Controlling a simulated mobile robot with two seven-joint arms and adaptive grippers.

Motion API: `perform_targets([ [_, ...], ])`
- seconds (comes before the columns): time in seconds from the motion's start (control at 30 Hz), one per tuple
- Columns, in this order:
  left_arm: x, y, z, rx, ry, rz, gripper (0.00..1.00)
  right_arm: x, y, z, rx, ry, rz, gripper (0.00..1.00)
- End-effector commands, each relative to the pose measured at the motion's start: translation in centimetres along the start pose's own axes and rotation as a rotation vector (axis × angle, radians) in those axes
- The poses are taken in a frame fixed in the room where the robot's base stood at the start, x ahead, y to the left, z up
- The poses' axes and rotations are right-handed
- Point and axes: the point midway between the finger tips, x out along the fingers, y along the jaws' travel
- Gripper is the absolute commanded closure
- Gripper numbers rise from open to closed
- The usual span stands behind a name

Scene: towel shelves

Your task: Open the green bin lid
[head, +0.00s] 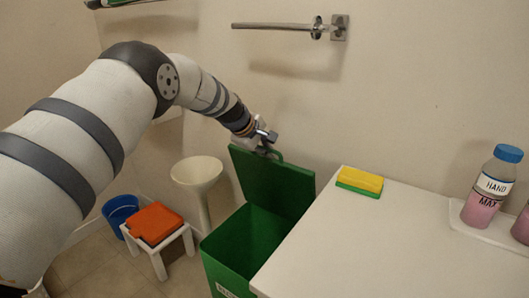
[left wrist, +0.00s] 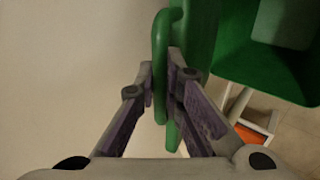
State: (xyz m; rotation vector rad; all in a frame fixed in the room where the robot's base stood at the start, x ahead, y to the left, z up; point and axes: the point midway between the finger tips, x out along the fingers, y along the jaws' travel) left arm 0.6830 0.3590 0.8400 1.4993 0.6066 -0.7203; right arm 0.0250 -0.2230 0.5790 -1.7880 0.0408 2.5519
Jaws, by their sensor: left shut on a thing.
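The green bin (head: 232,250) stands on the floor left of the white counter. Its green lid (head: 274,184) is raised and tilted back toward the wall, so the bin's inside shows. My left gripper (head: 264,139) is at the lid's upper edge. In the left wrist view my left gripper (left wrist: 168,98) is shut on the green lid handle (left wrist: 161,62), which runs between the fingers. The open bin also shows at the upper right of that view. My right gripper is in neither view.
A white stand (head: 198,175), a stool with an orange cloth (head: 154,223) and a blue bucket (head: 119,210) stand left. A towel bar (head: 272,26) is above.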

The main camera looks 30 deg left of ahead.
Motion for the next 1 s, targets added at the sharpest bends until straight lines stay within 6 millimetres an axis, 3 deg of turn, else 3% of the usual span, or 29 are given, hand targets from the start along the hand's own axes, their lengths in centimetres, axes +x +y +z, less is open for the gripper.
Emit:
perform_targets([
  [0.43, 0.1, -0.2, 0.1, 0.001, -0.003, -0.005, 1.0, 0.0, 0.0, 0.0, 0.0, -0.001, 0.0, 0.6],
  [0.5, 0.2, -0.2, 0.1, 0.001, -0.003, -0.006, 0.8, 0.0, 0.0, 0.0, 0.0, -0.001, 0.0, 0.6],
  [0.57, 0.1, -0.2, 0.1, 0.001, -0.003, -0.005, 0.71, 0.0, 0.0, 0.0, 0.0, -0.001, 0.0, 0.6],
  [0.87, 0.1, -0.2, 0.1, 0.001, -0.002, -0.006, 0.71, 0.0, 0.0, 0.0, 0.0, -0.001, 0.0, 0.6],
  [1.0, -1.6, 0.0, 0.0, 0.0, -0.001, -0.003, 0.71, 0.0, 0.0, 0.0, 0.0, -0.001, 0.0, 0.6],
])
